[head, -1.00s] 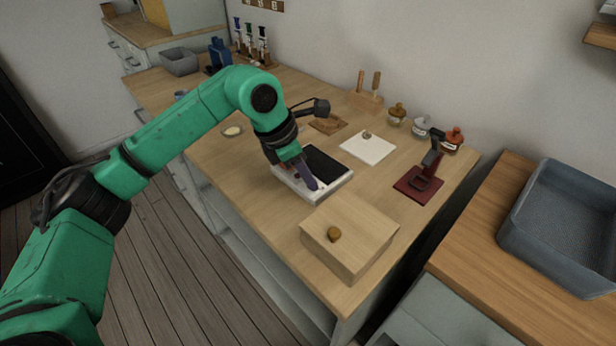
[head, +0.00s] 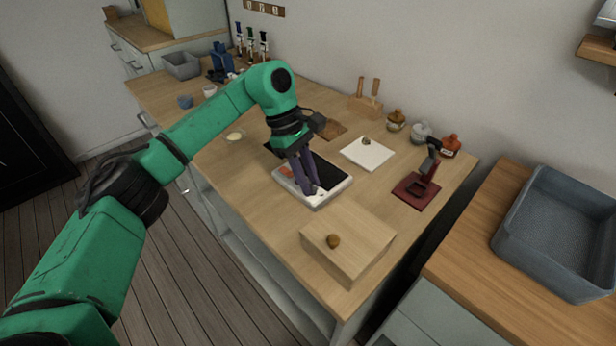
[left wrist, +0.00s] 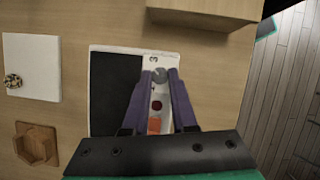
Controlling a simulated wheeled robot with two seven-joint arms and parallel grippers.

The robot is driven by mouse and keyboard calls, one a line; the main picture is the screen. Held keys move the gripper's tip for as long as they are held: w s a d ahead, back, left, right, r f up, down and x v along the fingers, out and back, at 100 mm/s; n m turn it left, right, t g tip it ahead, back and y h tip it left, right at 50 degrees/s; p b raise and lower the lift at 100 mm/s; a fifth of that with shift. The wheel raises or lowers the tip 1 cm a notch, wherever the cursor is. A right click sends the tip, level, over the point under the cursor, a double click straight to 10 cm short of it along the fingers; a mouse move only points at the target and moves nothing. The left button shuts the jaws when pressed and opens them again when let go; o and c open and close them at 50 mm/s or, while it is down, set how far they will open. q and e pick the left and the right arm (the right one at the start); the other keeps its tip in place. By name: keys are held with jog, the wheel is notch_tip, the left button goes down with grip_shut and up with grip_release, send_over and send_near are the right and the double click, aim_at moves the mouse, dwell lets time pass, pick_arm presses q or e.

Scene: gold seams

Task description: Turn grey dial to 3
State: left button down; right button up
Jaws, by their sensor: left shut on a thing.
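A flat white device (head: 340,190) with a black panel lies on the wooden table; it also shows in the left wrist view (left wrist: 120,50). A small grey dial (left wrist: 160,75) is on its white strip, with a printed 3 beside it. My left gripper (head: 312,191) reaches down over the strip. In the left wrist view its purple fingers (left wrist: 161,74) are shut on the grey dial from both sides. The dial's pointer cannot be made out. A dark red round knob (left wrist: 156,105) and an orange part (left wrist: 154,126) show on the same strip between the fingers. My right gripper is out of view.
A wooden box (head: 348,240) with a round knob stands close in front of the device. A white tile (head: 367,153) lies behind it. A dark red stand (head: 415,190) and several small jars are to the right. A grey bin (head: 181,66) is at the far left.

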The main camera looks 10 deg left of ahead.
pick_arm(q)
jog(key=shift+w+r+m+g+y+p, duration=0.1)
jog(key=shift+m+g+y+p, duration=0.15)
jog(key=shift+m, duration=0.7)
jog(key=shift+w+m+g+y+p, duration=0.15)
jog(key=shift+m+g, duration=0.1)
jog(key=shift+m, duration=0.7)
jog(key=shift+s, duration=0.1)
jog(key=c, duration=0.7)
grip_release()
jog(key=p+v, duration=0.4)
jog(key=v, duration=1)
jog(key=shift+r, duration=0.2)
